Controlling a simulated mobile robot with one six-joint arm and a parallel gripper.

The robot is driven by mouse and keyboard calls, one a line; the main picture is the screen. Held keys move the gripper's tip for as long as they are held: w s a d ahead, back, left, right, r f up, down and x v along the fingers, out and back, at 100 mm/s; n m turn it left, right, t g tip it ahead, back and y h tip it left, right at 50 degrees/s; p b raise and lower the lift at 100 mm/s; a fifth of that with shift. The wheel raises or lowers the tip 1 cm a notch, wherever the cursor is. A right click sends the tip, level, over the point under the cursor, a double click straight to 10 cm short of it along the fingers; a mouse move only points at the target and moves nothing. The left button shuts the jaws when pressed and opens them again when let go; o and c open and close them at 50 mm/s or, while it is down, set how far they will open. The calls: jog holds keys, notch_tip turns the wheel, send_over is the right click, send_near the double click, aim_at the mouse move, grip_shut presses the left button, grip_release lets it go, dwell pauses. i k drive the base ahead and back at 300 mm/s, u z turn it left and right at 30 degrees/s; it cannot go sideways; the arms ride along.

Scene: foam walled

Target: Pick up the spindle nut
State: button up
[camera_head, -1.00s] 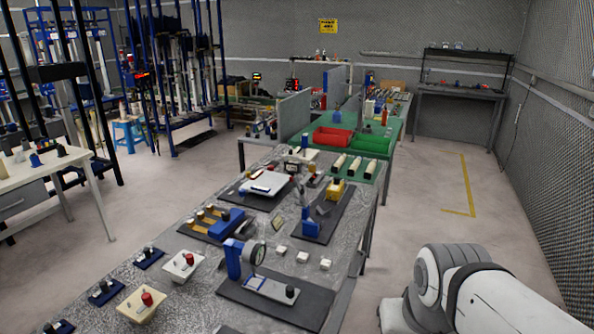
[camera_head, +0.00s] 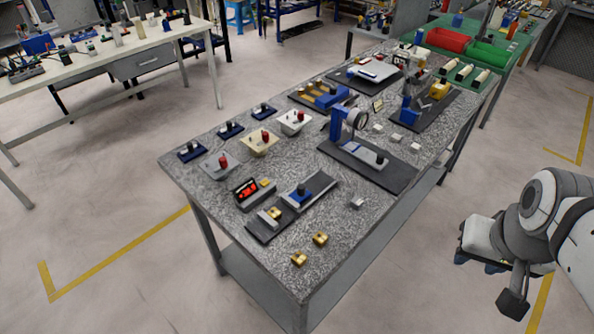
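Two small brass-coloured blocks, one (camera_head: 299,258) near the front edge of the speckled table (camera_head: 270,275) and one (camera_head: 320,239) just behind it, lie on the bare top. I cannot tell whether either is the spindle nut; no part is clearly recognisable as it at this size. My arm is folded at the right, well clear of the table. The dark end of my gripper (camera_head: 513,302) hangs over the floor, and its fingers cannot be made out. Nothing is seen held in it.
A dial gauge on a blue stand (camera_head: 340,124), a red-display box (camera_head: 246,188), a blue vice-like fixture (camera_head: 299,195) and several knobbed blocks stand on the table. A white workbench (camera_head: 110,50) is at upper left. Red (camera_head: 448,40) and green bins stand beyond. The floor at left front is clear.

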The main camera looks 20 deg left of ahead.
aim_at(276, 214)
jog(key=u, duration=1.35)
jog(key=i, duration=0.4)
jog(key=u, duration=0.2)
